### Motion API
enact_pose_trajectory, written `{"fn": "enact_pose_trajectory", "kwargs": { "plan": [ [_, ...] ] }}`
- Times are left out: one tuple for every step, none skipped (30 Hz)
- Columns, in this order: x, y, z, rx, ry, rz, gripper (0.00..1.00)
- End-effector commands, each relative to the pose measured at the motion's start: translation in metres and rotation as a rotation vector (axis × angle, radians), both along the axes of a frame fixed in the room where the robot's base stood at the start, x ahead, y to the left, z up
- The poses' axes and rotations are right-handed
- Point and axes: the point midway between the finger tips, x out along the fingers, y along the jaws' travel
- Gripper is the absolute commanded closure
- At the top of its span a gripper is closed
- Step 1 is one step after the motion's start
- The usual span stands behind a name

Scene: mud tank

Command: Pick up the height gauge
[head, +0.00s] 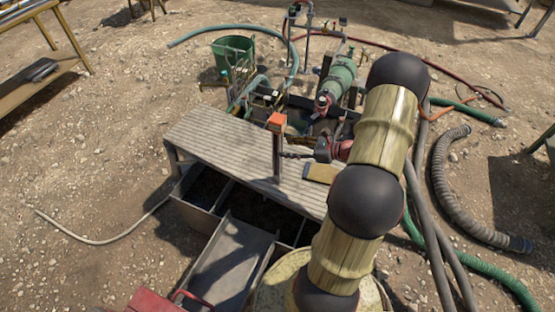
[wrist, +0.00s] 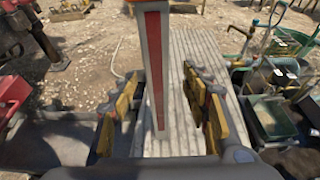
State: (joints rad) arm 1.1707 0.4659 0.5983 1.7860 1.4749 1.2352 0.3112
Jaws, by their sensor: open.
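The height gauge is an upright post with an orange top (head: 277,120), standing on the ribbed grey plank cover (head: 215,135) in the head view. In the wrist view, the gauge (wrist: 154,65) shows as a pale post with a red stripe, its lower end over the ribbed boards. My gripper (wrist: 163,88) is open, with yellow-padded fingers on both sides of the post and visible gaps beside it. In the head view, my arm comes in from the right and partly hides the gripper near the gauge.
Open mud compartments (head: 262,210) and a sloping metal chute (head: 230,262) lie in front of the cover. Behind it stand a green pump (head: 340,78), pipes and a green bucket (head: 233,52). Hoses (head: 455,190) lie on the right. The gravel at left is mostly clear.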

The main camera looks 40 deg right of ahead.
Motion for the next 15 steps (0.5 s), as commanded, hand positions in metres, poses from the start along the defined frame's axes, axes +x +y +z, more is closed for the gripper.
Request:
{"fn": "enact_pose_trajectory", "kwargs": {
  "plan": [
    [0.004,0.003,-0.003,0.000,0.000,0.002,0.53],
    [0.007,0.004,-0.004,-0.001,0.000,0.001,0.53],
    [0.011,0.007,-0.006,-0.001,0.000,0.003,0.53],
    [0.015,0.009,-0.008,-0.001,0.001,0.004,0.53],
    [0.018,0.011,-0.010,-0.002,0.002,0.004,0.53],
    [0.024,0.015,-0.012,-0.001,0.001,0.004,0.53],
    [0.027,0.017,-0.013,-0.002,0.001,0.004,0.53],
    [0.031,0.018,-0.014,-0.002,0.001,0.004,0.53],
    [0.035,0.019,-0.016,-0.001,0.001,0.004,0.53],
    [0.038,0.020,-0.016,-0.001,0.001,0.004,0.53],
    [0.040,0.021,-0.017,-0.002,0.000,0.003,0.53],
    [0.042,0.022,-0.017,-0.002,0.000,0.003,0.53],
    [0.043,0.022,-0.018,-0.002,0.000,0.003,0.53],
    [0.044,0.022,-0.018,-0.003,0.000,0.002,0.53],
    [0.044,0.022,-0.018,-0.003,0.000,0.002,0.53]
  ]
}}
